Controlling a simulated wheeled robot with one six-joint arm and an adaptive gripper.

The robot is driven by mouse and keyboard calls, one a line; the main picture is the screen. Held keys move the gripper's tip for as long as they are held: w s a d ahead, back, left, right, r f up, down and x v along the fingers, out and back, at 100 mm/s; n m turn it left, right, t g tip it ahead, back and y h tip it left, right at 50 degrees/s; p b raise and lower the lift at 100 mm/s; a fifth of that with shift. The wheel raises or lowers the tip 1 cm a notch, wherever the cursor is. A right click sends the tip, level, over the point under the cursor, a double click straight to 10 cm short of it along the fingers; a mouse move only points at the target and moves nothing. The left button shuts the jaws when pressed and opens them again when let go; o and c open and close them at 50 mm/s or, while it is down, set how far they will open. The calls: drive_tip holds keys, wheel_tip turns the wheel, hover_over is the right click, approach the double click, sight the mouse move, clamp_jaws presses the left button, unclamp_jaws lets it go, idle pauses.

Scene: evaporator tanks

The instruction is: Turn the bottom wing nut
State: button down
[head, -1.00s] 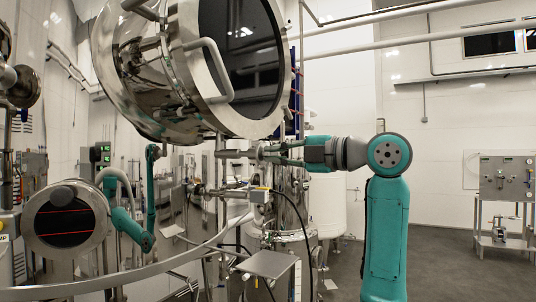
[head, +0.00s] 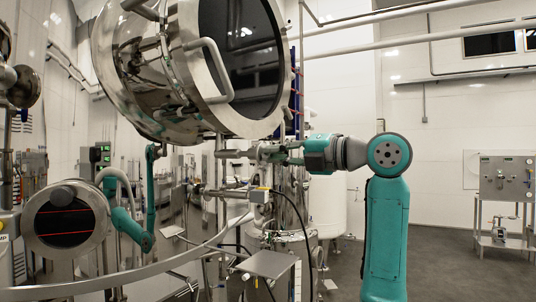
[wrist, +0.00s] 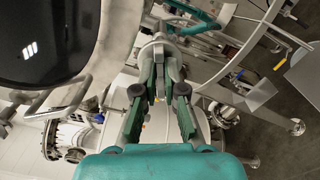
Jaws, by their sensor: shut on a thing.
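My gripper (head: 266,153) reaches in from the right to a steel pipe fitting just under the big tilted tank. In the wrist view my gripper (wrist: 160,72) has its two green fingers on either side of a small grey metal piece at the fitting (wrist: 159,46). The fingers are shut on this piece, which appears to be the bottom wing nut. The fingers hide most of it, so its wings and angle cannot be made out.
The big steel tank (head: 150,75) with its dark round door hangs close above my gripper. Steel pipes, a cable and a small shelf (head: 268,264) crowd the space below. Open floor (head: 445,265) lies to the right.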

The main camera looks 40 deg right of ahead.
drive_tip(key=shift+n, duration=1.1)
drive_tip(key=shift+n, duration=1.2)
drive_tip(key=shift+f+n, duration=0.1)
drive_tip(key=shift+n, duration=1)
